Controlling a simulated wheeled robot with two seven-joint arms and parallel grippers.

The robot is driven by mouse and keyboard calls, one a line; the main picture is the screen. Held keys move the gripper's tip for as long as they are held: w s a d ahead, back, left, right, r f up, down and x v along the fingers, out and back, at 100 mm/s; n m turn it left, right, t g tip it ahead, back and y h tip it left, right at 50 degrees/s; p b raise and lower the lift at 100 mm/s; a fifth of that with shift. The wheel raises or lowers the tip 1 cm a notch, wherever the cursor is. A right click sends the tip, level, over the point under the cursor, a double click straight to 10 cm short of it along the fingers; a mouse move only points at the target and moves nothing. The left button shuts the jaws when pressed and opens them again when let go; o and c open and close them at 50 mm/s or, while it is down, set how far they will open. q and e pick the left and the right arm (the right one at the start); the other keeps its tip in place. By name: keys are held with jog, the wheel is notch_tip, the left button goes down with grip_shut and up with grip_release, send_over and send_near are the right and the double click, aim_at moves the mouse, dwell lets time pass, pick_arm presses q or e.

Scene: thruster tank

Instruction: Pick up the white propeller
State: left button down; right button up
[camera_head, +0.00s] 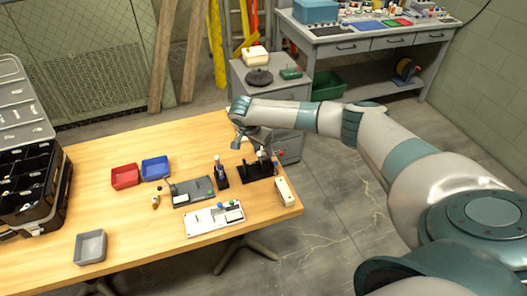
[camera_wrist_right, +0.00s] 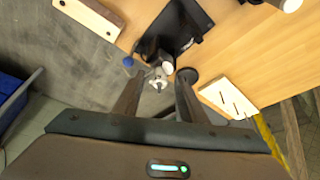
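A small white propeller (camera_wrist_right: 158,80) shows in the right wrist view, between the two fingers of my right gripper (camera_wrist_right: 163,76). The fingers stand apart, with a visible gap around it. A black stand (camera_wrist_right: 190,30) lies just beyond, with a white cylinder (camera_wrist_right: 168,68) by the fingertips. My left gripper is not in view.
On the wooden table (camera_head: 120,210) are a red bin (camera_head: 125,176), a blue bin (camera_head: 155,167), a grey bin (camera_head: 90,247), a grey board (camera_head: 192,194) and a white board (camera_head: 213,219). A cream block (camera_head: 284,193) lies near the right edge. A drawer cabinet (camera_head: 290,92) stands behind.

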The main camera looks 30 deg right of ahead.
aim_at(262, 149)
grip_shut()
jog(key=shift+r, duration=0.1)
notch_tip(262, 149, up, 8)
jog(key=b, duration=0.3)
jog(key=shift+r, duration=0.95)
